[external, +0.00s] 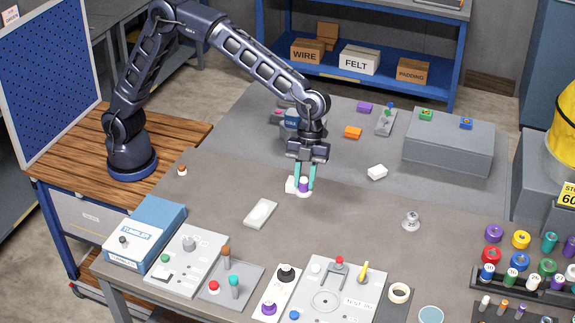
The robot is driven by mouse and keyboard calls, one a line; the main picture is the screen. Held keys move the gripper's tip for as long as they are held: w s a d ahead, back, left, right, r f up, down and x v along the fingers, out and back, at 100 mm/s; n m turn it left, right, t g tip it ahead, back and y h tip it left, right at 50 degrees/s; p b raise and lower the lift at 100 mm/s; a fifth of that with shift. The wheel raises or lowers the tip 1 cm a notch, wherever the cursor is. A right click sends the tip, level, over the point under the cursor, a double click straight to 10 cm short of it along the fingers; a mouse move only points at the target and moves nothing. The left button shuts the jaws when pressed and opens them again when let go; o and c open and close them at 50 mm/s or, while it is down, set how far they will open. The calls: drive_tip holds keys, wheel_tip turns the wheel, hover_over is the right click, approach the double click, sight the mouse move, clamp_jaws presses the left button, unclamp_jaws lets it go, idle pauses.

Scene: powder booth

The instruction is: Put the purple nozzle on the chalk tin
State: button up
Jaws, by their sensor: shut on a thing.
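My gripper (304,181) has its teal fingers pointing down near the middle of the grey table. A flat pale tin with a light top (261,213) lies to the front left of the gripper. It may be the chalk tin; no label is readable.
A white block (377,172) and a silver knob-shaped piece (411,221) lie to the right. Control panels (187,260) line the front edge, beside a blue tumbler box (145,233). A grey raised box (449,140) stands back right. The table's centre right is mostly clear.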

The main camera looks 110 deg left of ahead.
drive_tip(key=a+r, duration=0.2)
drive_tip(key=a, duration=1.4)
wheel_tip(320, 180, up, 6)
drive_tip(key=n, duration=0.2)
hover_over(294, 114)
drive_tip(key=a, duration=0.2)
drive_tip(key=shift+t, duration=0.4)
drive_tip(key=f, duration=2)
drive_tip(key=shift+s+d, duration=0.1)
drive_tip(key=shift+s, duration=0.25)
drive_tip(key=o, duration=1)
drive_tip(key=shift+f, duration=0.1)
